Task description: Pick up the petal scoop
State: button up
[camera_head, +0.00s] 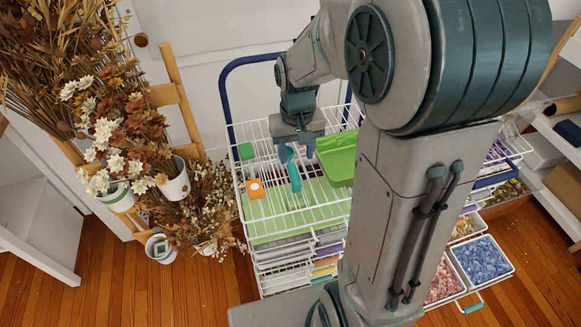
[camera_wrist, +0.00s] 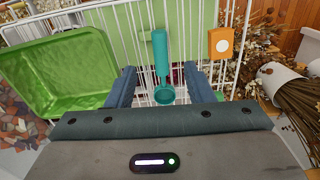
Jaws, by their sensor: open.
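The petal scoop, a teal tool with a long flat part and a small round end, is on the white wire rack in the head view (camera_head: 293,172). In the wrist view the scoop (camera_wrist: 161,52) runs away from me, its round end nearest. My gripper (camera_head: 299,146) is above the rack at the scoop's near-arm end. In the wrist view my gripper (camera_wrist: 160,76) is open, one blue-grey finger on each side of the scoop, with gaps on both sides. I cannot tell how far the fingertips are above it.
A green tray (camera_head: 337,158) stands right of my gripper on the wire rack (camera_head: 268,217). An orange block (camera_head: 255,189) and a green block (camera_head: 246,151) lie to the left. Dried flowers (camera_head: 115,140) crowd the left side. Bins of petals (camera_head: 481,259) stand lower right.

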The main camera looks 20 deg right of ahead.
aim_at(296, 179)
notch_tip(296, 179, down, 11)
jog(key=shift+f+p, duration=0.1)
jog(key=shift+p, duration=0.25)
dwell(0.3)
grip_shut()
